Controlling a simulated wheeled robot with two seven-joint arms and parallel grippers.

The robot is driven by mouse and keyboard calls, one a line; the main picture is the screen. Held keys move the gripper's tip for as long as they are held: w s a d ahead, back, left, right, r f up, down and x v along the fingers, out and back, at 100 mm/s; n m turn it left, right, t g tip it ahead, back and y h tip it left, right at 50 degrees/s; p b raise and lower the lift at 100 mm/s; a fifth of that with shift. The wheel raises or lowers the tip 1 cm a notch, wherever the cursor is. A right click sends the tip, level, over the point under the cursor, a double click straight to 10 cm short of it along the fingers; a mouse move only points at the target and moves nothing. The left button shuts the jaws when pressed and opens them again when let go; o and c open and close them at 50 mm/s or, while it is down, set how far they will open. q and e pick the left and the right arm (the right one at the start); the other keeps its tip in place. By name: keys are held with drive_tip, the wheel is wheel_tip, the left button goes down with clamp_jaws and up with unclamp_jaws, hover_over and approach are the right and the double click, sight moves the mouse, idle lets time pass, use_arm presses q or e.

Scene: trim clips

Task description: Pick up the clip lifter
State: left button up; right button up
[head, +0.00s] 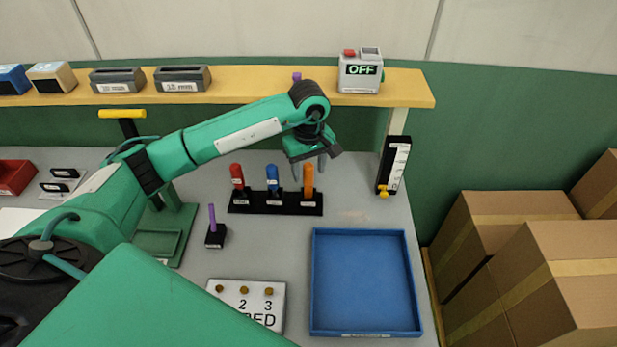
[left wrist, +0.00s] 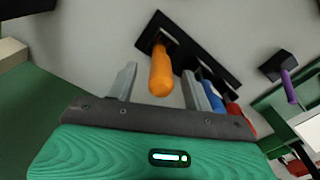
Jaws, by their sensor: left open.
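A black rack (head: 276,208) on the grey table holds three upright tools with red (head: 237,174), blue (head: 272,178) and orange (head: 308,180) handles. Their labels are too small to read, so I cannot tell by name which is the clip lifter. My left gripper (head: 308,171) is open above the orange handle at the rack's right end. In the left wrist view the orange handle (left wrist: 160,74) appears between the two open fingers (left wrist: 159,84), and no grip on it shows. The blue handle (left wrist: 207,92) is close beside the right finger. My right gripper is not in view.
A purple-handled tool (head: 212,218) stands in a small black block to the left. An empty blue tray (head: 318,290) lies front right. A black gauge (head: 394,165) stands behind it. A shelf (head: 240,88) with an OFF box (head: 361,70) runs along the back.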

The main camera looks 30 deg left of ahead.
sight(308, 177)
use_arm(q)
drive_tip(key=shift+f+p, duration=0.55)
drive_tip(key=shift+f, duration=1.15)
drive_tip(key=c, duration=1.1)
drive_tip(key=shift+a+r, duration=0.1)
drive_tip(key=shift+r, duration=0.1)
